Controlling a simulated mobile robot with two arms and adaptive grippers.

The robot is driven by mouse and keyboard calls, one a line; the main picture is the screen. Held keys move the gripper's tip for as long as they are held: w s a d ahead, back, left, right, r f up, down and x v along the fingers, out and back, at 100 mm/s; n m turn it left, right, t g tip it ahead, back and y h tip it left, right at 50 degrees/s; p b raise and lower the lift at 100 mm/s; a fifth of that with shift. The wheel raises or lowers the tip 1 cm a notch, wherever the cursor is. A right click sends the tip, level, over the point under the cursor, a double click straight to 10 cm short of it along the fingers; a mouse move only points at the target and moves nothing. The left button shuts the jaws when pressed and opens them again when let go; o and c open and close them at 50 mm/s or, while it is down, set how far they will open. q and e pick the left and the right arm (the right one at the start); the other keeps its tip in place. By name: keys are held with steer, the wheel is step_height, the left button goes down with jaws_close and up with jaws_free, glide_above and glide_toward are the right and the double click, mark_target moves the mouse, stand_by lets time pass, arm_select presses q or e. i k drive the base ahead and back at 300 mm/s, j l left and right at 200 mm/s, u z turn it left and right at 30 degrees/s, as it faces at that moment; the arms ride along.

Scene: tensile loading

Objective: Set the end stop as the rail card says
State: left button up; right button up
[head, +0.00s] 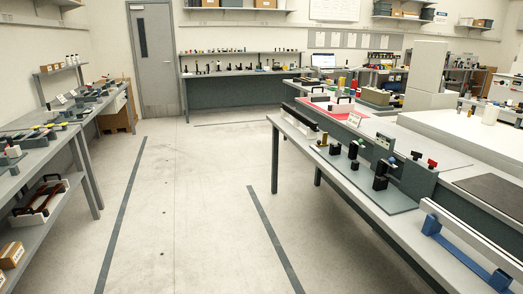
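Neither of my grippers shows in the head view. I cannot pick out the end stop or read any rail card from here. A long pale bar on blue supports (434,222) lies at the lower right end of the right-hand bench. A long dark bar (300,117) lies near that bench's far end. A small white card (354,119) stands on the bench, too small to read. Black fixtures (380,173) with red and green tops stand on a grey plate (395,198) between the two bars.
The right-hand bench (345,190) runs from lower right toward the back. A left bench (60,130) holds small tools, with a black-handled carrier (42,198) on its lower shelf. The floor (195,200) between dark floor stripes is clear toward the door (154,60) and back bench (240,92).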

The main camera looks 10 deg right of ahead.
mark_target(325, 143)
steer(key=i+j+z, duration=0.15)
steer(key=i+z, duration=0.25)
steer(key=i, duration=0.2)
steer(key=i+j+z, duration=0.35)
steer(key=i, duration=0.2)
steer(key=i+j+z, duration=0.6)
steer(key=i, duration=0.3)
